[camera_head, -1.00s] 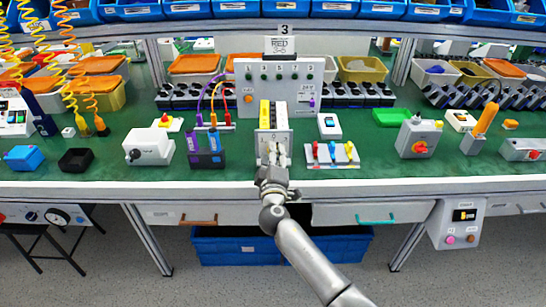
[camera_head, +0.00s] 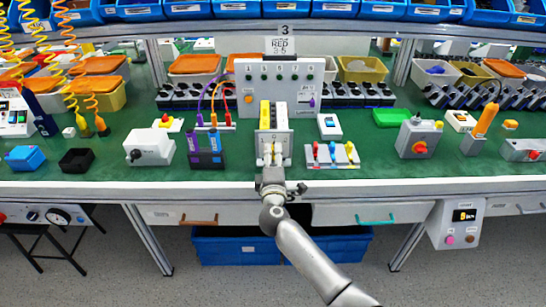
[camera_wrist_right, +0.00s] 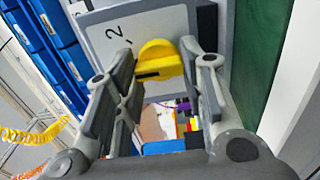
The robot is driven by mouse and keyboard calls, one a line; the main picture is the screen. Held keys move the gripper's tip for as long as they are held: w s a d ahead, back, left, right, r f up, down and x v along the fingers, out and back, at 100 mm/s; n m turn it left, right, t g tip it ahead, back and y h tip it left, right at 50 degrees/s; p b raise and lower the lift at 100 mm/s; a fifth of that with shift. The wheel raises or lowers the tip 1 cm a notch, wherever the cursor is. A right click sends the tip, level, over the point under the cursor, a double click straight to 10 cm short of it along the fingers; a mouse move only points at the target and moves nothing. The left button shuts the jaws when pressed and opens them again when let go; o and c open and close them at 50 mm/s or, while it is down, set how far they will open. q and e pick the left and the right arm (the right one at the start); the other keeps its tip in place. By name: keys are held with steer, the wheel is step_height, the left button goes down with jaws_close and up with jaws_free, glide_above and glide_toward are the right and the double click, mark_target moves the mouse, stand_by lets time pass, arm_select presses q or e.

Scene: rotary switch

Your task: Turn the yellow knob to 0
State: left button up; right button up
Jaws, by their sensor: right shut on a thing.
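The yellow knob (camera_wrist_right: 158,60) sits on a light grey panel (camera_wrist_right: 98,38) in the right wrist view. The panel carries a printed "2" beside the knob, and the knob has a dark mark on its edge. My right gripper (camera_wrist_right: 162,68) is shut on the knob, one finger on each side of it. In the head view, my right gripper (camera_head: 272,162) reaches up from the front edge of the table to the front of the grey switch box (camera_head: 285,140). The knob shows there only as a small yellow spot between the fingers. My left gripper is not in view.
A dark blue and purple holder (camera_head: 206,150) stands left of the switch box. A white block with red, blue and yellow levers (camera_head: 332,155) stands close on its right. A grey panel with buttons (camera_head: 282,85) rises behind. Some green table is bare between these.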

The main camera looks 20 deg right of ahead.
steer(key=shift+f, duration=0.1)
steer(key=o, duration=1)
steer(key=v, duration=1.2)
